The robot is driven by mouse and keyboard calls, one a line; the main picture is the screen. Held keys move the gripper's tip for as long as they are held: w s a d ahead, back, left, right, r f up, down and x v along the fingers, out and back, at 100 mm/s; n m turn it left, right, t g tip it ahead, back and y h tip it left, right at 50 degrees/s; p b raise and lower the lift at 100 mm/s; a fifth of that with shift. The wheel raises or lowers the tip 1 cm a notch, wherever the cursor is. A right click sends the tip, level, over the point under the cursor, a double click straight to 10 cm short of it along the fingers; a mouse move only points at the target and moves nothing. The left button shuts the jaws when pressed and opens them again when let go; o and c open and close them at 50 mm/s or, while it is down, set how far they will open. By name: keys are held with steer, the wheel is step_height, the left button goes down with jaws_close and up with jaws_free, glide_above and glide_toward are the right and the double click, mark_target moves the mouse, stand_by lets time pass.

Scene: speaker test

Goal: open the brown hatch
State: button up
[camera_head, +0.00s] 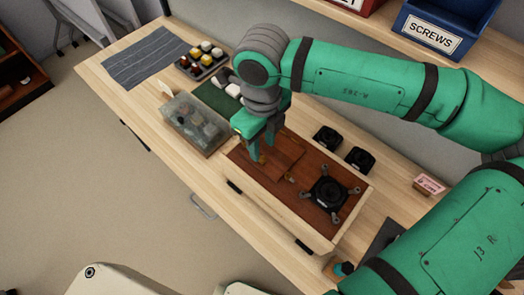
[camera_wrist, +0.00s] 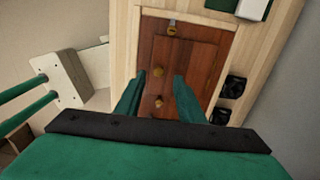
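The brown hatch (camera_head: 283,158) is a wooden panel on the dark red-brown top of a pale wooden box (camera_head: 278,212). A second brass knob (camera_wrist: 158,101) lies nearer the camera, and a small brass fitting (camera_wrist: 172,27) sits at the far edge.
Two small black parts (camera_head: 327,138) (camera_head: 360,159) lie behind the box. A clear bin (camera_head: 195,125) stands left of it. A striped grey mat (camera_head: 145,57) and a tray of colored pieces (camera_head: 203,60) lie farther left.

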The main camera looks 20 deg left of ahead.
mark_target(262, 158)
step_height(262, 158, down, 4)
steer(key=shift+d+r, duration=0.1)
steer(key=shift+d, duration=0.05)
steer(key=shift+s+a+f, duration=0.15)
steer(key=shift+a+f, duration=0.05)
steer(key=shift+f, duration=0.45)
jaws_close()
